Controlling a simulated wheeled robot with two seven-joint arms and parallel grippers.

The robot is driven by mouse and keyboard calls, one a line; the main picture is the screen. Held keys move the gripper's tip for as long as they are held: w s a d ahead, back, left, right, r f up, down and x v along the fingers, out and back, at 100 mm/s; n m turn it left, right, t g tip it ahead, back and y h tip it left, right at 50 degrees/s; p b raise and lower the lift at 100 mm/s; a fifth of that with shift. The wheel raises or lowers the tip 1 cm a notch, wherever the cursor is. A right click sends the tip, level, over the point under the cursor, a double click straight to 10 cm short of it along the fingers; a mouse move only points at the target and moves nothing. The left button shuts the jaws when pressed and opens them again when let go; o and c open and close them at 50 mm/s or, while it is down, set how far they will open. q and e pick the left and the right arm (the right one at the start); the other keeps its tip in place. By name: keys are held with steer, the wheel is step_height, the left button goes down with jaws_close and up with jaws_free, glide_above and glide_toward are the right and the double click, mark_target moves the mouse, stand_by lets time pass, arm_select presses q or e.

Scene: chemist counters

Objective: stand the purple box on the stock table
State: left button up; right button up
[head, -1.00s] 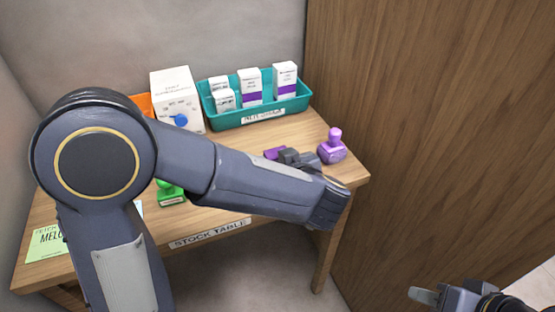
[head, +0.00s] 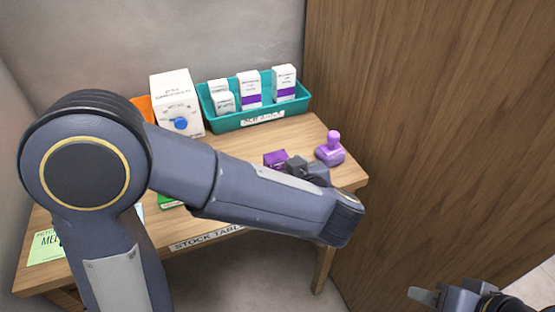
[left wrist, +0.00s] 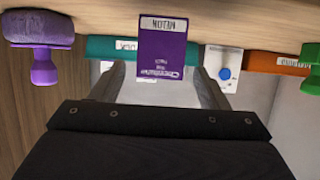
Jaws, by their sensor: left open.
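The purple box (head: 275,159) is on the stock table (head: 240,150), near its right part. It looks upright, but my left gripper and arm hide its lower part in the head view. In the left wrist view, which is upside down, the labelled face of the purple box (left wrist: 162,50) shows between and beyond the fingertips. My left gripper (head: 296,167) is open, with a visible space between each finger and the box in the left wrist view (left wrist: 160,85). My right gripper (head: 425,297) is at the lower right edge, away from the table; its jaw state is unclear.
A purple stamp (head: 331,149) stands close on the right. Behind are a teal tray (head: 240,121) with several white cartons, a white box (head: 177,98) with a blue knob and an orange bin (head: 143,104). A green item (head: 170,201) is partly hidden. A wooden panel (head: 430,120) rises at the right.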

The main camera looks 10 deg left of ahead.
arm_select(q)
steer(key=p+v, duration=0.1)
steer(key=v, duration=0.7)
steer(key=w+a+r+m+t+h, duration=0.2)
steer(key=w+a+r+t+h, duration=0.3)
steer(key=r+h, duration=0.5)
steer(key=s+a+f+m+g, duration=0.1)
steer(key=s+a+f+g, duration=0.4)
steer(key=s+f, duration=0.3)
steer(key=s+a+f+m+g+h, duration=0.1)
steer(key=s+a+f+g, duration=0.4)
steer(key=s, duration=0.7)
step_height(320, 180, down, 3)
steer(key=shift+a+r+m+g, duration=0.15)
steer(key=shift+a+m+g, duration=0.15)
steer(key=shift+a+m, duration=0.25)
